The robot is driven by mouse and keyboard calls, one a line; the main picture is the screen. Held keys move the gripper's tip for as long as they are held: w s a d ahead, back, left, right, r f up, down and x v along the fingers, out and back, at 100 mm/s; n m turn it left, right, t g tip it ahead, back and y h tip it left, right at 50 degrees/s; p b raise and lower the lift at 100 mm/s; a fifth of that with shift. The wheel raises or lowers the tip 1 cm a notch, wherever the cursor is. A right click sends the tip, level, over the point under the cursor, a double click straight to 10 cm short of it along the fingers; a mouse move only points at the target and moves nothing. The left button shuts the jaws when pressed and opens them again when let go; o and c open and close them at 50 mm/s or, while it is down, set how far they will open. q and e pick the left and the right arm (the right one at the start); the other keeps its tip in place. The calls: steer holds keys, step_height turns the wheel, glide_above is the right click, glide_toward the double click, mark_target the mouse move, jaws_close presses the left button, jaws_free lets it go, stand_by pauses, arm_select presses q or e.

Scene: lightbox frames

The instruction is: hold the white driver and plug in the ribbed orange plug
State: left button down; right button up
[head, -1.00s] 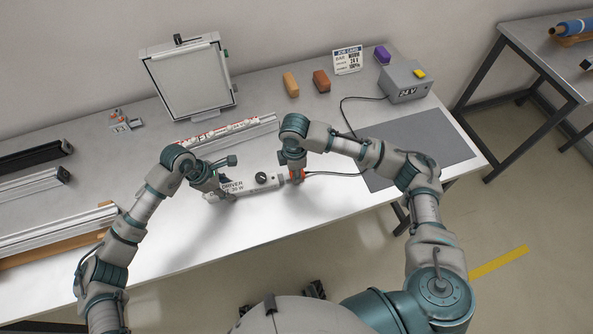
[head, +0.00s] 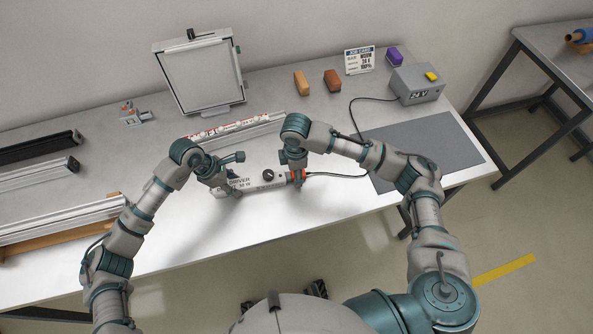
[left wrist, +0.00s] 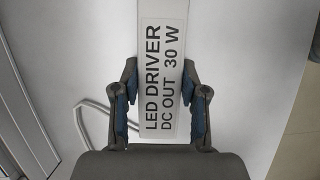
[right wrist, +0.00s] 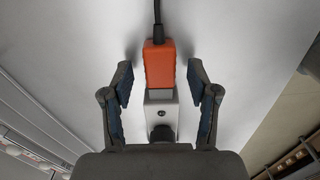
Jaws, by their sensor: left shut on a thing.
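The white driver (head: 250,181) lies along the bench with a dark round knob on top. Its label reads LED DRIVER, DC OUT 30 W in the left wrist view (left wrist: 161,75). My left gripper (head: 225,187) is shut across its labelled end, one finger on each side. The orange plug (right wrist: 159,65) is at the driver's other end, its cable running away from it. A short grey part shows between plug and driver; I cannot tell how deep the plug sits. My right gripper (right wrist: 159,85) is open around the plug, with gaps on both sides. Ribs are not clear.
The cable leads right over a grey mat (head: 440,140). A grey supply box (head: 416,86) with a yellow button stands behind it. A framed panel (head: 198,75), orange and brown blocks (head: 332,80) and a job card (head: 358,60) stand at the back. Metal profiles (head: 60,220) lie left.

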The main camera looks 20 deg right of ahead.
step_height(320, 180, up, 12)
stand_by(0.6)
steer(key=shift+f, duration=0.1)
arm_select(q)
steer(key=c, duration=0.5)
jaws_free()
steer(key=shift+c, duration=0.2)
